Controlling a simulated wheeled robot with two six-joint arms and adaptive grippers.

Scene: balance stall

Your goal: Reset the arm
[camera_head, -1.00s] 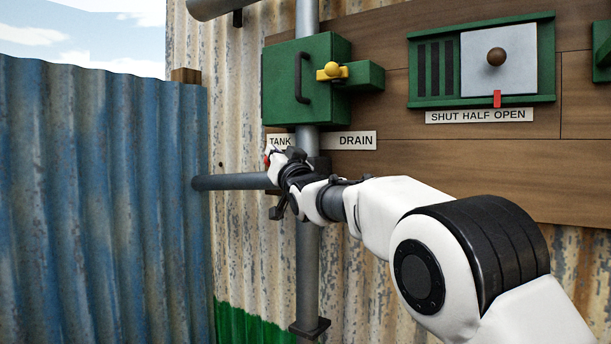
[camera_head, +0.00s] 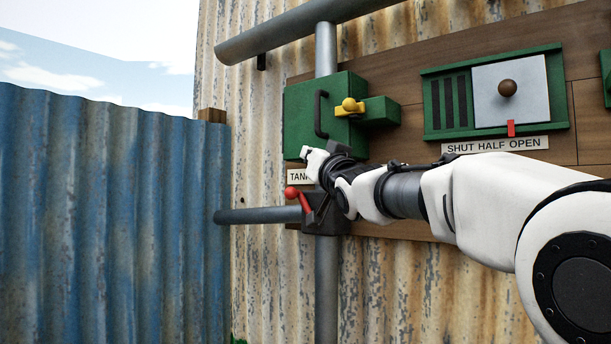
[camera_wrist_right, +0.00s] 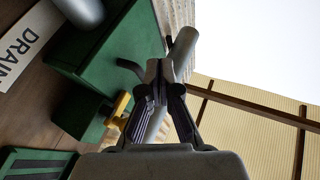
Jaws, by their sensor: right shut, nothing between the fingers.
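My right arm comes in from the right in the head view. The valve body (camera_head: 325,223) is partly covered. The TANK label (camera_head: 296,177) is partly hidden, and the DRAIN label is hidden in the head view but shows in the wrist view (camera_wrist_right: 22,45). My left gripper is not seen.
The green box (camera_head: 300,115) with a dark handle and yellow latch (camera_head: 350,107) is just above my wrist. A slide panel (camera_head: 500,95) with a brown knob is at the right. Grey pipes (camera_head: 260,215) run across the wall. Open space lies before the blue fence (camera_head: 110,220).

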